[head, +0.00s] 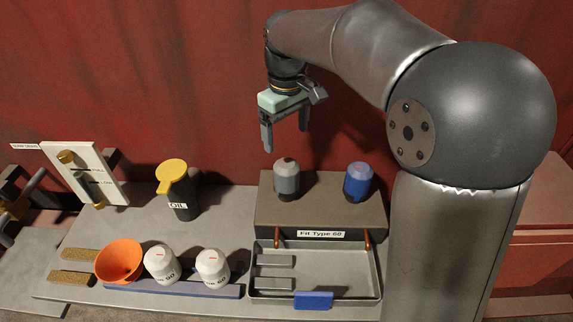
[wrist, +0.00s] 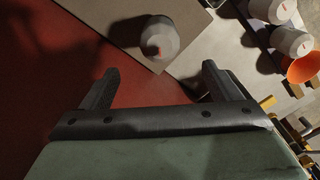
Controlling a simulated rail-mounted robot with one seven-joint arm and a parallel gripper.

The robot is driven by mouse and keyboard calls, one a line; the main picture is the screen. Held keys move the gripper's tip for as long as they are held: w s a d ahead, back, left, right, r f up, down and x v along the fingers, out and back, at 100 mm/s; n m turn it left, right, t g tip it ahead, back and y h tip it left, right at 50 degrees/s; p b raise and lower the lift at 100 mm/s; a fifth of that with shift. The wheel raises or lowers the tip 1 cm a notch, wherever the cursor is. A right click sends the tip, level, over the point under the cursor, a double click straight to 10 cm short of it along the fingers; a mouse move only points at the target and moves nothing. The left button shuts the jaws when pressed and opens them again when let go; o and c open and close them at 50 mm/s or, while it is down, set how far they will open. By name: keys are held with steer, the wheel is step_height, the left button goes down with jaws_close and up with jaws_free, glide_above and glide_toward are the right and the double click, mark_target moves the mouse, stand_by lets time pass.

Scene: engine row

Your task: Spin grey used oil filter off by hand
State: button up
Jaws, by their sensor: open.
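The grey used oil filter (head: 287,179) stands upright on the left part of the dark block's top, with a small red mark on its upper end. My gripper (head: 285,143) is open and empty, above and a little behind the filter, not touching it. In the wrist view the filter (wrist: 159,40) shows beyond the open fingers (wrist: 158,88), near the block's edge. A blue filter (head: 359,181) stands on the same block to the right. The block (head: 318,216) carries a label reading "Fit Type 60".
A metal tray (head: 375,285) with a blue piece (head: 313,300) lies in front of the block. Left are white filters (head: 161,264) (head: 212,267), an orange funnel (head: 119,261) and a dark oil jug (head: 182,195) with yellow top. A red wall (head: 130,80) stands behind.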

mark_target(287, 176)
step_height(287, 176, down, 15)
steer(key=shift+r+p, duration=0.2)
steer(key=shift+p, duration=0.35)
steer(key=c, duration=1.2)
steer(key=n, duration=0.3)
steer(key=shift+c, duration=0.2)
steer(key=shift+r+n+p, duration=0.1)
steer(key=shift+n+p, duration=0.45)
steer(key=shift+n, duration=1.35)
